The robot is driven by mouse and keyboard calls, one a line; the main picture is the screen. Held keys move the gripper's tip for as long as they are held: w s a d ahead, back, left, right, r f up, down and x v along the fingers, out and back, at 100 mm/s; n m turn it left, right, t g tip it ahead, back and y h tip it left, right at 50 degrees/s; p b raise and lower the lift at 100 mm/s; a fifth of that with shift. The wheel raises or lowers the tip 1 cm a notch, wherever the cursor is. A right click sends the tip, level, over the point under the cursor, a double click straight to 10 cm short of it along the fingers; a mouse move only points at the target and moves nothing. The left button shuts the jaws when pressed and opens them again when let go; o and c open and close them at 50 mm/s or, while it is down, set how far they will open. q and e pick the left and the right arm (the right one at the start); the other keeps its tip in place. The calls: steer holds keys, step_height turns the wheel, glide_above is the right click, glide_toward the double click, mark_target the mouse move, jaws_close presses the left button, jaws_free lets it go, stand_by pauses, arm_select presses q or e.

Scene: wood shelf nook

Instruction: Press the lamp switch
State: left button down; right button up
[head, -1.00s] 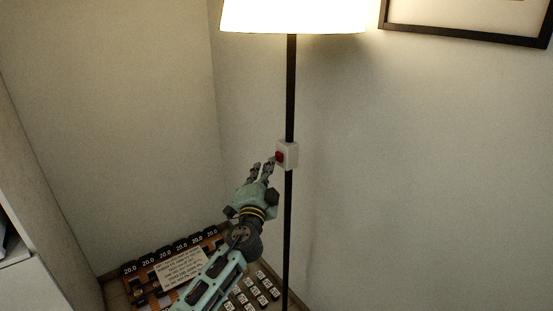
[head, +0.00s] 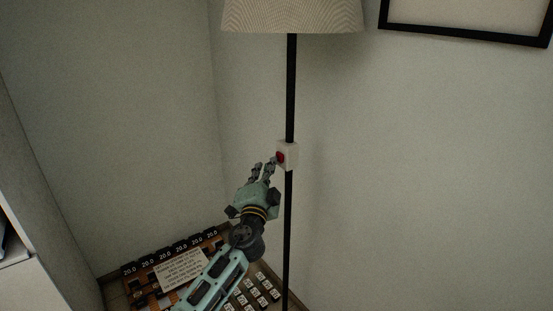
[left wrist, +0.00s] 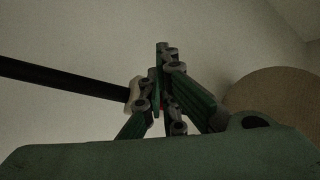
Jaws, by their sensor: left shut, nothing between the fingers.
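The floor lamp has a dark pole (head: 291,90) and a pale shade (head: 292,16), which is unlit. A white switch box with a red button, the lamp switch (head: 288,155), sits on the pole. My left gripper (head: 270,162) is shut and empty, its fingertips at the red button's left side; they look to be touching it or very close. In the left wrist view the shut fingers (left wrist: 165,70) hide most of the switch (left wrist: 134,92), with a bit of red showing behind them. My right gripper is not in view.
A framed picture (head: 465,40) hangs at upper right. A pale cabinet (head: 30,285) is at lower left.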

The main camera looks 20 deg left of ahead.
arm_select(q)
steer(key=shift+s+a, duration=0.35)
steer(key=shift+s, duration=0.3)
steer(key=s+a+p, duration=0.1)
steer(key=s+a, duration=0.2)
steer(key=s, duration=0.2)
stand_by(0.5)
